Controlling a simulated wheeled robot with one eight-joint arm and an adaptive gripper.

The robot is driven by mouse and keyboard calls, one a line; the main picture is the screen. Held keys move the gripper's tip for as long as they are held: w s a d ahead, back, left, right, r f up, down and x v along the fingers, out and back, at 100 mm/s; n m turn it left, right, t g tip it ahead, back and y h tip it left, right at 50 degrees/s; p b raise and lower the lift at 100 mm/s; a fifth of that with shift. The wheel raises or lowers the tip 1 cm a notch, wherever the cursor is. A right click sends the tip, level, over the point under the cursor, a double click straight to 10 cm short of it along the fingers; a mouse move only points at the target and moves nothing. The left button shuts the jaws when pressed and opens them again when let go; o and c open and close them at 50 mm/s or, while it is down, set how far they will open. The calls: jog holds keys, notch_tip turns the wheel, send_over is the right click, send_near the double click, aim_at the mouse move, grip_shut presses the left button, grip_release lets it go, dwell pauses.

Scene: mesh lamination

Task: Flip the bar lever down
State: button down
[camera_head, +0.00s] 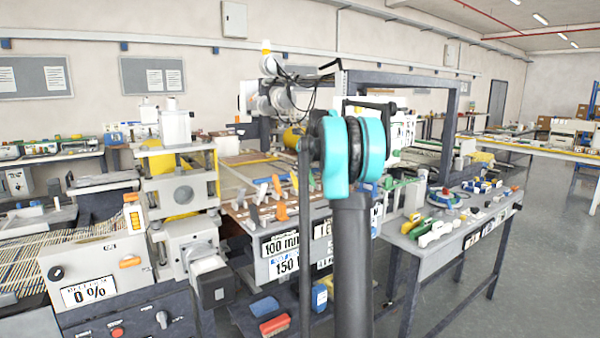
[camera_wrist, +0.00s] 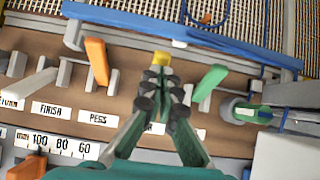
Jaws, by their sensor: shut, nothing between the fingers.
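In the wrist view, my gripper (camera_wrist: 160,74) is shut and empty, with its fingertips over the lever panel (camera_wrist: 66,82). A yellow lever end (camera_wrist: 162,58) shows just beyond the fingertips; the rest of it is hidden behind them. I cannot tell whether they touch. A label under the fingers is mostly covered, so the bar lever's label cannot be read in full. A green lever (camera_wrist: 210,82) stands tilted to the right. An orange lever (camera_wrist: 97,61) stands to the left, above the PEGS label (camera_wrist: 98,117). In the head view, my arm hides the gripper.
A white lever (camera_wrist: 33,84) lies further left, near the FINISH label (camera_wrist: 51,110). A blue bar (camera_wrist: 200,38) crosses behind the levers. A green and white round part (camera_wrist: 250,112) and a pale box (camera_wrist: 287,148) are at the right. A scale (camera_wrist: 58,143) is at lower left.

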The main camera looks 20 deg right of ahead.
jog(key=shift+w+a, duration=0.15)
jog(key=shift+w, duration=0.5)
dwell(0.3)
jog(key=shift+s+r, duration=0.1)
jog(key=shift+s, duration=0.15)
jog(key=w+r+v, duration=0.1)
jog(key=v, duration=1.1)
jog(key=shift+w+a+r, duration=0.2)
jog(key=shift+w+r, duration=0.05)
jog(key=shift+r, duration=0.15)
